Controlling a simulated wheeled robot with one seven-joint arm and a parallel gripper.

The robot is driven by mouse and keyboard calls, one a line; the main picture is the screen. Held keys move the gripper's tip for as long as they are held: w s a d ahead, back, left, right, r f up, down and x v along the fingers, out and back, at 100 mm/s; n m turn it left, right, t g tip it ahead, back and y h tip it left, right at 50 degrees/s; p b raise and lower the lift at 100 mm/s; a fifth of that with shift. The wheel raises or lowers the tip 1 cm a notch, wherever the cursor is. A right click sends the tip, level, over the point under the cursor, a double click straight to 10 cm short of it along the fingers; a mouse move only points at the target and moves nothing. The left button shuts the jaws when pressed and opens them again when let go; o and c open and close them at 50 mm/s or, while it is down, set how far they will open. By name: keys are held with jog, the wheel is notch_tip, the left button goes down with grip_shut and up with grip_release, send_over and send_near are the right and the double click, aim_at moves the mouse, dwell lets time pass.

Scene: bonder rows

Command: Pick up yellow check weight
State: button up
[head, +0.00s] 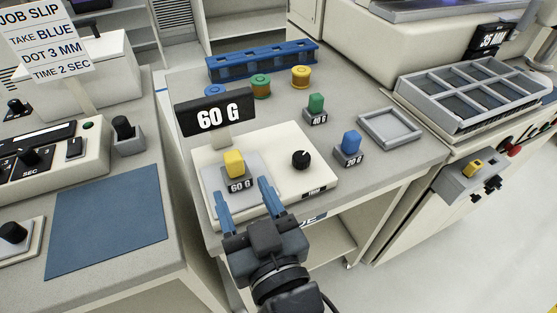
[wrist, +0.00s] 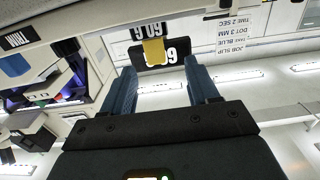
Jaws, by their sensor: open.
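The yellow check weight (head: 234,163) sits upright on a dark block labelled 60 G, on the pan of the white scale (head: 312,160). It also shows in the wrist view (wrist: 153,52), upside down, ahead of the space between the fingers. My gripper (head: 246,196) is open and empty, on the near side of the weight, its two blue fingers pointing at it. The same fingers frame the weight in the wrist view (wrist: 160,85). The scale's display (head: 216,111) behind the weight reads 60 G.
A green weight (head: 316,103) and a blue weight (head: 350,142) stand on labelled blocks to the right, near an empty grey tray (head: 391,127). A black knob (head: 300,159) is on the scale, right of the yellow weight. A blue rack (head: 262,62) lies behind.

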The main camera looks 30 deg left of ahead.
aim_at(237, 167)
jog(key=shift+w+a+r, duration=0.15)
jog(key=shift+w+a, duration=0.15)
jog(key=shift+p+x, duration=0.4)
jog(key=shift+x, duration=0.8)
jog(key=x, duration=0.2)
jog(key=p+x, duration=0.1)
jog(key=x, duration=0.1)
jog(key=shift+w+a+f, duration=0.1)
jog(key=shift+w+f, duration=0.1)
jog(key=shift+w, duration=0.3)
jog(key=c, duration=1.1)
grip_shut()
jog(key=shift+r, duration=0.1)
